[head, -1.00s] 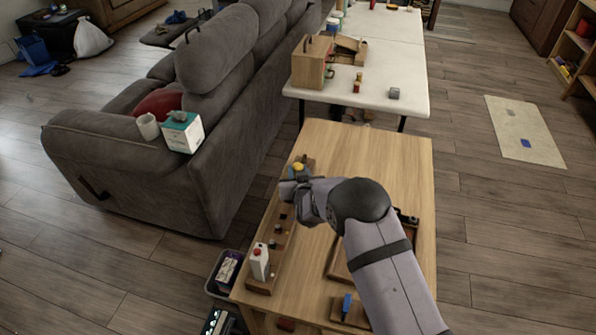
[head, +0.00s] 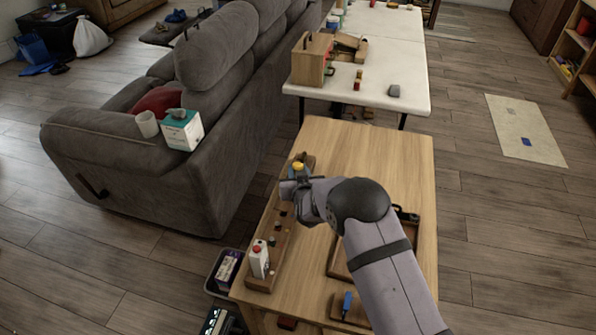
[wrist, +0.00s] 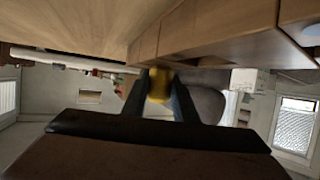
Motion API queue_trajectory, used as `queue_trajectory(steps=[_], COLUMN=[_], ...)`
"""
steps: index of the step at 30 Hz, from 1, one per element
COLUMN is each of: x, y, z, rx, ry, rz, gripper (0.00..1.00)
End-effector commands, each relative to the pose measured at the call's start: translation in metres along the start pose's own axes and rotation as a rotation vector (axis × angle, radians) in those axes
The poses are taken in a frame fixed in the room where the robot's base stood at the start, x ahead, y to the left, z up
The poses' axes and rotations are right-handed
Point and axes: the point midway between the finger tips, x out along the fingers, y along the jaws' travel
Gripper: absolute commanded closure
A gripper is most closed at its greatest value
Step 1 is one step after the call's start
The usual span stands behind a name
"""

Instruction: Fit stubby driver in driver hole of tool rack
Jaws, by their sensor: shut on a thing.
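The tool rack (head: 284,226) is a long narrow wooden strip along the left edge of the wooden table, with several small dark spots or pieces along it. My gripper (head: 298,172) is over its far end, shut on the stubby driver (wrist: 160,84), whose yellow part shows between the two dark fingers in the wrist view. A yellow top, likely the same driver, shows in the head view (head: 298,165). The driver's tip and the driver hole are hidden, so I cannot tell whether the tip is in the hole.
A wooden tray (head: 340,262) and a small block with a blue-handled tool (head: 347,303) lie to the right, near my arm. The far part of the table (head: 370,150) is clear.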

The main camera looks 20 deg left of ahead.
Motion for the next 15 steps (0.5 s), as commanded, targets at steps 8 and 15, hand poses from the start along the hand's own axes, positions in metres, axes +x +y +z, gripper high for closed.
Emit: queue_trajectory(steps=[8, 15], x=[0.0006, 0.0004], y=[0.0001, 0.0001], z=[0.0029, 0.0031], rx=[0.000, 0.000], ry=[-0.003, -0.004], rz=[0.000, 0.000], gripper=[0.52, 0.52])
